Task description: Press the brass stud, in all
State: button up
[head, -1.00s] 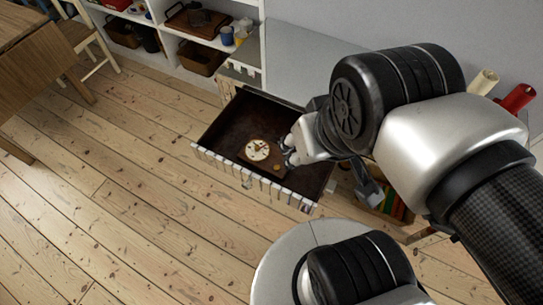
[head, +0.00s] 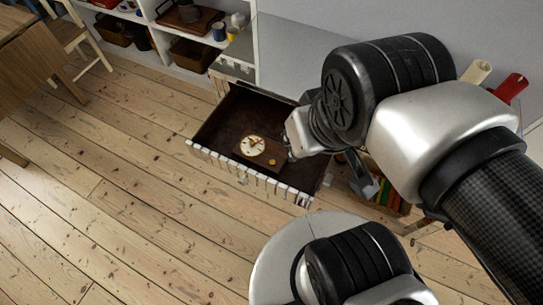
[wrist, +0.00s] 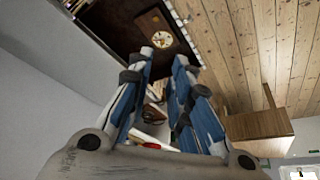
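A dark wooden box (head: 244,157) with a round cream dial (head: 252,145) lies inside an open dark drawer (head: 222,118). A small round brass stud (head: 272,161) sits on the box, to the lower right of the dial. My gripper (head: 291,157) is just right of the stud, over the drawer; its height above the box cannot be told. In the wrist view the box (wrist: 150,23) and dial (wrist: 162,40) show beyond my gripper (wrist: 166,58). Its two fingers stand apart with nothing between them. I cannot make out the stud in the wrist view.
The drawer's pale front edge (head: 232,171) faces the open floorboards (head: 110,165). A white shelf unit (head: 255,30) with baskets and cups stands behind. A crate of books (head: 392,199) is right of the drawer. A wooden table (head: 25,70) and chair stand at the left.

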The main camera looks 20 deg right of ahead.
grip_shut()
dwell(1.2)
